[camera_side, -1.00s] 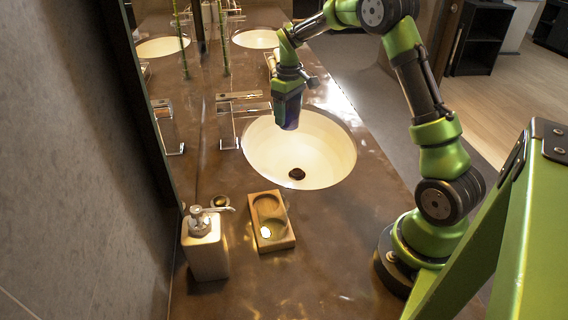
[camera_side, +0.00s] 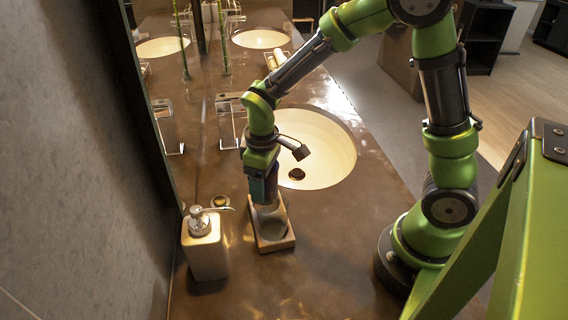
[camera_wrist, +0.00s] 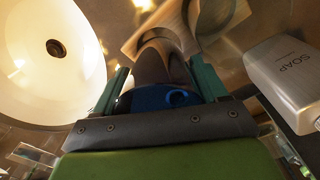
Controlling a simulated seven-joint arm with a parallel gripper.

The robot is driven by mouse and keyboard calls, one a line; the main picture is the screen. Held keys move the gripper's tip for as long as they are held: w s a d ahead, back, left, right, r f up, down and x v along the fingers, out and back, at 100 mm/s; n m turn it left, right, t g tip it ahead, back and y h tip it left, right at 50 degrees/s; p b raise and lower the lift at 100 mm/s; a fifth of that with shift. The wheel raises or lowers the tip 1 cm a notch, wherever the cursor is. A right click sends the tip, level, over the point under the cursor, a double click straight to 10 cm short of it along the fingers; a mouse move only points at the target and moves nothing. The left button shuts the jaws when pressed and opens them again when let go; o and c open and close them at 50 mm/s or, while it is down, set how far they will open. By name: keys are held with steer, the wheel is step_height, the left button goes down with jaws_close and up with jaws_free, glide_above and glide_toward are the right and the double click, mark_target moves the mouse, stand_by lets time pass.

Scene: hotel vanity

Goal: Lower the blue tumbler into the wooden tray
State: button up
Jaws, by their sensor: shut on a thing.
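The blue tumbler (camera_wrist: 150,98) is between the two fingers of my gripper (camera_side: 264,192) and is mostly hidden by them in the side view. My gripper is shut on it and points down. The wooden tray (camera_side: 286,243) lies on the counter beneath, with round recesses. The tumbler's lower end is over the far recess, and the near recess is empty. I cannot tell whether the tumbler touches the tray floor. In the wrist view, the tray (camera_wrist: 134,42) shows beyond the tumbler.
A soap dispenser (camera_side: 205,248) stands left of the tray, close to it. The white sink basin (camera_side: 325,150) lies behind and to the right, with a faucet (camera_side: 229,122) at its left. The counter in front of the tray is clear.

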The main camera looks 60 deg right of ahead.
steer(key=shift+f, duration=1.6)
steer(key=o, duration=1.3)
step_height(320, 180, up, 17)
steer(key=shift+s+f, duration=0.1)
